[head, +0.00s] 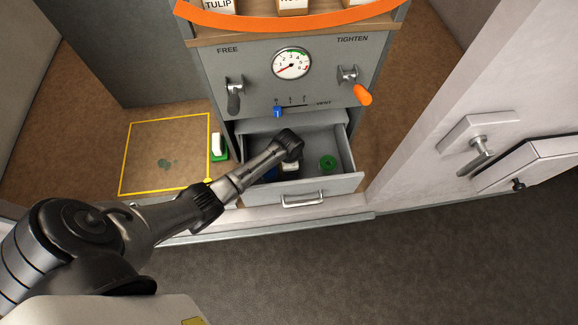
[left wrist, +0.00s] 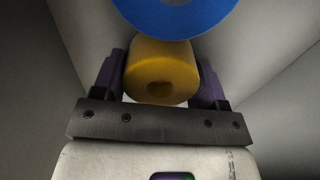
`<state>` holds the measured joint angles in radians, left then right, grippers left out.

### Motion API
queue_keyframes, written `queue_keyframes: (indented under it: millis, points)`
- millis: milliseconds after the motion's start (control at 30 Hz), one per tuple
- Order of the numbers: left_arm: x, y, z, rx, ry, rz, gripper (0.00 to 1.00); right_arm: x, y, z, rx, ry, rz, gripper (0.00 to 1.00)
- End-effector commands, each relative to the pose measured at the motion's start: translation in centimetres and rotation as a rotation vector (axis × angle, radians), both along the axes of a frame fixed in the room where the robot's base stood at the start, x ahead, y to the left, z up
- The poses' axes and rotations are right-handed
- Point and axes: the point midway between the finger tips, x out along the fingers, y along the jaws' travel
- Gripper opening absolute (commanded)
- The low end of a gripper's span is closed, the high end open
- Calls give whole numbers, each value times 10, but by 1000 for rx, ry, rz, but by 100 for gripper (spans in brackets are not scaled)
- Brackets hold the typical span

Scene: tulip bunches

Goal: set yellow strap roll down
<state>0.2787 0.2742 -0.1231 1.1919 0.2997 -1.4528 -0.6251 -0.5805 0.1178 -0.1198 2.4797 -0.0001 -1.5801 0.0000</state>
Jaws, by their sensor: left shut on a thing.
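The yellow strap roll (left wrist: 160,72) sits between the two purple fingers of my left gripper (left wrist: 160,82), which is shut on it. A blue ring-shaped roll (left wrist: 175,12) shows just beyond it at the top of the left wrist view. In the head view my left arm reaches over the open grey drawer (head: 345,184), and its wrist hides the fingers and the yellow roll. Whether the yellow roll touches the drawer floor cannot be told. My right gripper is not in view.
A green roll (head: 327,163) lies in the drawer's right part. The drawer walls stand close around my left gripper. Above are a gauge (head: 291,64), a grey lever (head: 234,95) and an orange-handled lever (head: 358,90). A yellow-outlined square (head: 165,150) lies on the left.

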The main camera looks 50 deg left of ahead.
Motion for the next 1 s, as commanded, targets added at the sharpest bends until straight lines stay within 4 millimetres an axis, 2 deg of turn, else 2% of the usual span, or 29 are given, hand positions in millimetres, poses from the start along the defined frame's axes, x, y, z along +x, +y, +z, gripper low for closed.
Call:
queue_keyframes:
  millis: [100, 133, 367, 667, 767, 1000]
  points:
    - [0, 0, -3, 0, 0, 0, 38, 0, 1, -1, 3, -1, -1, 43]
    - [0, 0, -3, 0, 0, 0, 69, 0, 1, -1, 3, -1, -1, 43]
    - [0, 0, -3, 0, 0, 0, 91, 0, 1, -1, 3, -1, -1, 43]
    - [0, 0, 0, 0, 0, 0, 92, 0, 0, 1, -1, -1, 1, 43]
    - [0, 0, 10, 0, -1, 0, 92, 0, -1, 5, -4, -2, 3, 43]
    - [1, 1, 55, 2, -3, -1, 92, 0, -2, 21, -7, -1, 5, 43]
